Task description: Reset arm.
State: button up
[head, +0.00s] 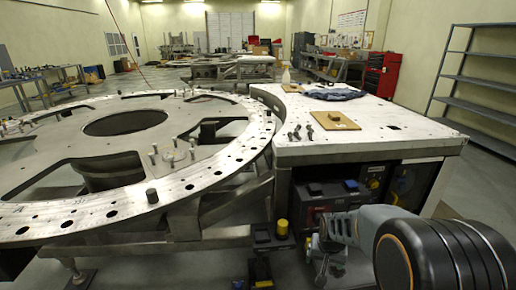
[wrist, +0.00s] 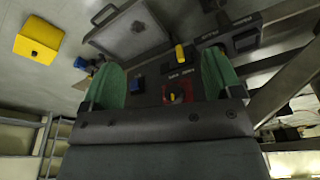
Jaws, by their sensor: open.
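My arm reaches in from the lower right of the head view, low in front of the white worktable (head: 350,128). My gripper (head: 322,262) is at the far end of the arm, small and partly hard to make out there. In the wrist view my gripper (wrist: 161,82) shows two green fingers spread well apart, with nothing held between them. Behind the gap is a dark panel with a red part (wrist: 178,91) and a blue part (wrist: 136,85). A yellow knob (wrist: 180,54) stands just beyond the fingers. I cannot tell how far the fingers are from the panel.
The large round turret plate (head: 60,215) fills the left. Dark control boxes (head: 335,195) sit under the worktable, with a yellow-topped post (head: 282,227) nearby. On the table lie a brown board (head: 335,121) and dark cloth (head: 335,93). Wrist view: a yellow box (wrist: 38,39).

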jog(key=s+a+r+p, duration=0.1)
jog(key=s+r+p, duration=0.1)
jog(key=r, duration=0.5)
jog(key=s+r+n+p, duration=0.1)
jog(key=s+r+p, duration=0.1)
jog(key=r, duration=0.5)
jog(key=shift+s+a+t+p, duration=0.4)
jog(key=shift+p, duration=0.05)
jog(key=shift+o, duration=0.4)
jog(key=s+a+r+n+p, duration=0.1)
jog(key=s+r+n+p, duration=0.1)
jog(key=s+r+p, duration=0.4)
notch_tip(320, 180, up, 6)
jog(key=shift+s+a+f+t, duration=0.2)
jog(key=shift+s+a+t, duration=0.15)
jog(key=shift+s, duration=0.6)
jog(key=shift+s+a+r, duration=0.1)
jog(key=shift+s+r, duration=0.1)
jog(key=shift+s, duration=0.1)
jog(key=shift+c, duration=0.2)
